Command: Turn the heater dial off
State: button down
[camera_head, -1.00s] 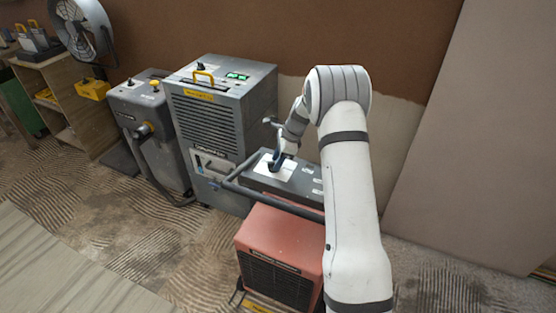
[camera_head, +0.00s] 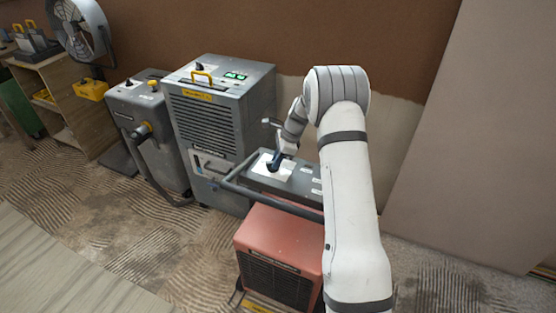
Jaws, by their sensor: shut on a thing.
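The red heater (camera_head: 268,240) stands on the floor at the lower middle, with a dark grill on its front. Its dark grey top panel (camera_head: 262,184) carries a white plate (camera_head: 283,172) and small white labels. My gripper (camera_head: 275,163) points down at the white plate and is shut on a small dark thing there, which I take to be the heater dial. The dial is mostly hidden by the gripper, and its pointer position cannot be read. My white arm covers the right side of the heater.
A grey dehumidifier (camera_head: 210,125) with green lit displays stands just left of the heater. A grey vacuum-like machine (camera_head: 145,110), yellow box (camera_head: 92,90), fan (camera_head: 80,30) and wooden shelf (camera_head: 70,110) are further left. A dark handle bar (camera_head: 235,185) rings the heater's front.

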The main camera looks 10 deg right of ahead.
jog(key=shift+n, duration=0.3)
jog(key=n, duration=0.1)
jog(key=n+g, duration=0.1)
jog(key=n, duration=0.1)
jog(key=n+g+p, duration=0.1)
jog(key=n, duration=0.1)
jog(key=shift+w+a+f, duration=0.1)
jog(key=shift+w+a, duration=0.1)
jog(key=shift+a, duration=0.05)
jog(key=n+g+h, duration=0.1)
jog(key=n, duration=0.2)
jog(key=n+g, duration=0.1)
jog(key=n, duration=0.2)
jog(key=shift+w+a+f+n+h, duration=0.1)
jog(key=shift+w+a+n+h, duration=0.1)
jog(key=shift+n+h, duration=0.15)
jog(key=n, duration=0.2)
jog(key=n+h, duration=0.1)
jog(key=n, duration=0.1)
jog(key=n+g+h, duration=0.1)
jog(key=n, duration=0.1)
jog(key=shift+a+h, duration=0.25)
jog(key=n+h, duration=0.1)
jog(key=n, duration=0.1)
jog(key=n+h, duration=0.1)
jog(key=n, duration=0.2)
jog(key=shift+a+n, duration=0.2)
jog(key=shift+n, duration=0.05)
